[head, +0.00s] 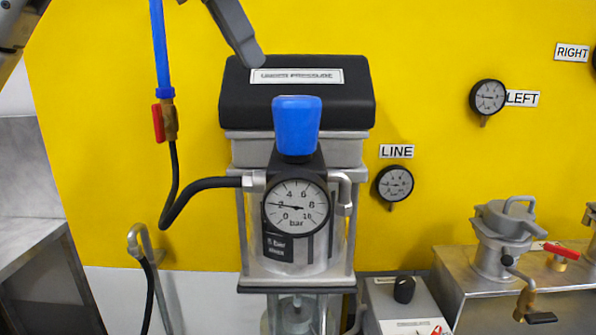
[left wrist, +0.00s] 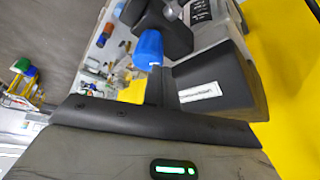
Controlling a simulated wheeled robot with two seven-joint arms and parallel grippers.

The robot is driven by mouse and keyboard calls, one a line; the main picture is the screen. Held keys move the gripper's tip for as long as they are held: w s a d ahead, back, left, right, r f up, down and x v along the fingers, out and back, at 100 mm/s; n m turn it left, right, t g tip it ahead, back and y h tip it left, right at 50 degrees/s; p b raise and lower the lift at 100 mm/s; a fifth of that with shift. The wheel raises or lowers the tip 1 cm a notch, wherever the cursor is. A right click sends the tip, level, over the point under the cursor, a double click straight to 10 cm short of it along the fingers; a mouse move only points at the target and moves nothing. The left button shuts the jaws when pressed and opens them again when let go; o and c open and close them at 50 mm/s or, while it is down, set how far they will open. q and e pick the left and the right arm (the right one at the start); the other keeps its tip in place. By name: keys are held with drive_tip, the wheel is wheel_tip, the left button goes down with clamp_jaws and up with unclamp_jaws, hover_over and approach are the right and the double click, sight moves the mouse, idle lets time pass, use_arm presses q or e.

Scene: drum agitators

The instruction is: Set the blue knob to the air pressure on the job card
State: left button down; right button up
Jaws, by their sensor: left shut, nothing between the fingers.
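The blue knob (head: 297,126) stands upright on the black regulator in front of the black box; it also shows in the left wrist view (left wrist: 148,48). The round gauge (head: 296,207) below it is marked in bar, and its needle points left, at about 2. A dark label beneath the gauge appears to read "5 bar max". My left gripper (head: 256,60) is shut and empty, above and left of the knob, near the top of the black box, and apart from the knob. No readable job card shows. My right gripper is out of view.
The black box (head: 348,100) with a white label stands behind the knob. A red-handled valve (head: 165,120) on a blue hose is at left, and a black hose (head: 200,187) runs to the regulator. The LINE gauge (head: 395,184) is on the yellow wall at right.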

sight(288, 131)
use_arm(q)
drive_tip(key=shift+r, duration=1)
drive_tip(key=s+d+f+b, duration=0.1)
drive_tip(key=s+f, duration=0.2)
drive_tip(key=f, duration=0.3)
drive_tip(key=shift+d, duration=0.4)
drive_tip(key=shift+w+d, duration=0.15)
drive_tip(key=shift+w, duration=0.1)
drive_tip(key=shift+p, duration=0.3)
idle(0.5)
